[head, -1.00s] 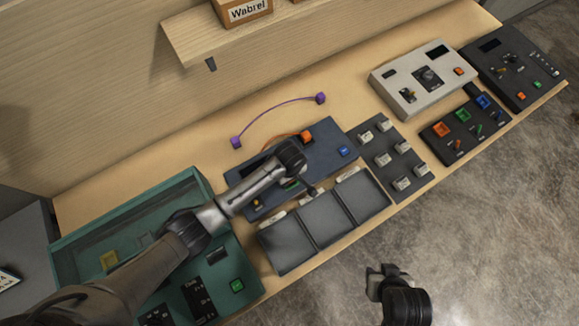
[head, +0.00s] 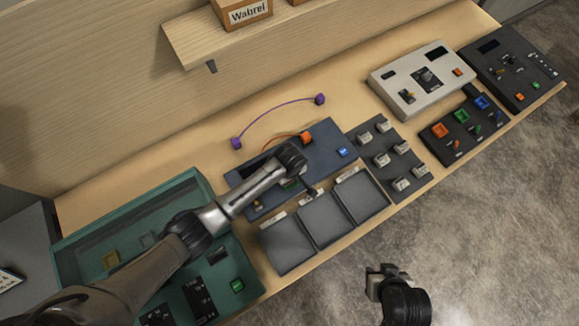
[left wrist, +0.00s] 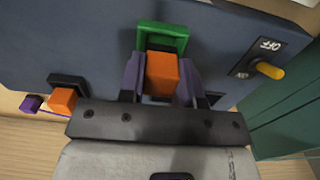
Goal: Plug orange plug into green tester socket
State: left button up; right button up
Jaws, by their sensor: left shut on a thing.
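The orange plug (left wrist: 161,72) is between the two purple-grey fingers of my left gripper (left wrist: 160,82), which is shut on it. The green tester socket (left wrist: 174,31) is directly at the plug's far end in the left wrist view, in line with it. How deep the plug sits in the socket cannot be told. In the head view my left arm reaches over the dark blue tester board (head: 337,137) and hides most of the green socket (head: 289,184) and the held plug. My right gripper (head: 388,272) hangs over the floor beyond the front edge; its jaw gap is unclear.
Another orange plug (head: 306,137) sits on the board's back, and a purple cable (head: 275,108) lies behind. A yellow toggle (left wrist: 270,69) marked OFF is beside the green socket. A teal case (head: 60,250), grey trays (head: 325,220) and several switch modules (head: 382,160) are close by.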

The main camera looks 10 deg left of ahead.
pick_arm(q)
jog(key=shift+f, duration=0.15)
dwell(0.6)
jog(key=shift+f, duration=0.5)
dwell(0.6)
dwell(0.4)
jog(key=shift+f+p, duration=0.15)
jog(key=shift+p, duration=0.35)
jog(key=o, duration=1.6)
jog(key=shift+c, duration=0.2)
